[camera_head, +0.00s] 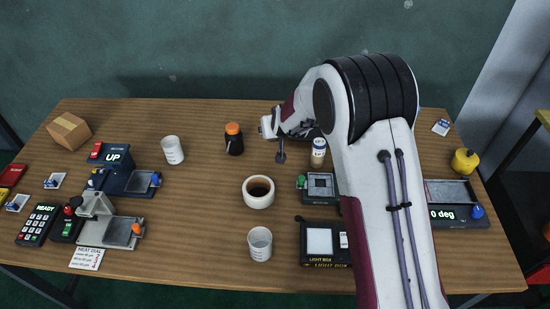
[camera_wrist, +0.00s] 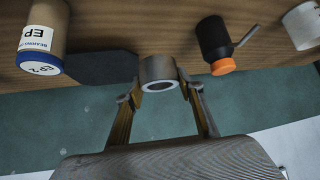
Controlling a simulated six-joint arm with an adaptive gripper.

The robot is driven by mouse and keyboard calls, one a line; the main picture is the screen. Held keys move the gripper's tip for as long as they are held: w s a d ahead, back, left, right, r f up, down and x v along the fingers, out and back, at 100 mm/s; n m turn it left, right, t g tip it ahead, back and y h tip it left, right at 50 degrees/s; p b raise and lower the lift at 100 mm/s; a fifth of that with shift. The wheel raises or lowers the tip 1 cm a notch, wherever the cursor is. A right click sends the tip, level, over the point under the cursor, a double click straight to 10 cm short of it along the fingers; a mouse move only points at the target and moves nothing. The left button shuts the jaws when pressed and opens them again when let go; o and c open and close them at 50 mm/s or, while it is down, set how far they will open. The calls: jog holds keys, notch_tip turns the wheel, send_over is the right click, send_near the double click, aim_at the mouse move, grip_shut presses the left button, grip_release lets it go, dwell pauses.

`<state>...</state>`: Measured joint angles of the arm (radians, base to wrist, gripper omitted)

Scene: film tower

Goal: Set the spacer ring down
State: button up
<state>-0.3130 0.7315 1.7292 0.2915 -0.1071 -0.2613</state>
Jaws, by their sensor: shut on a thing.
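The spacer ring (camera_wrist: 157,70) is a short grey-brown cylinder with a pale round rim around a darker centre. In the wrist view it sits between the two fingertips of my gripper (camera_wrist: 160,88), which is shut on it from both sides. Whether the ring touches the table or hangs above it, I cannot tell. In the head view my gripper (camera_head: 279,138) is over the back middle of the table, partly hidden by my arm. It is between the dark bottle with an orange cap (camera_head: 234,144) and the EP jar (camera_head: 318,157). The ring is not clear there.
The orange-capped bottle (camera_wrist: 214,42) and EP jar (camera_wrist: 44,35) flank the ring in the wrist view. A white ring-shaped dish (camera_head: 258,193) with dark contents and a cup (camera_head: 260,243) stand nearer the front. Bare wood (camera_head: 205,200) lies left of the dish.

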jog(key=shift+w+d, duration=0.1)
jog(key=shift+d, duration=0.2)
jog(key=shift+f, duration=0.15)
jog(key=shift+f, duration=3)
jog(key=shift+f, duration=1.85)
jog(key=shift+f, duration=0.2)
jog(key=o, duration=1.3)
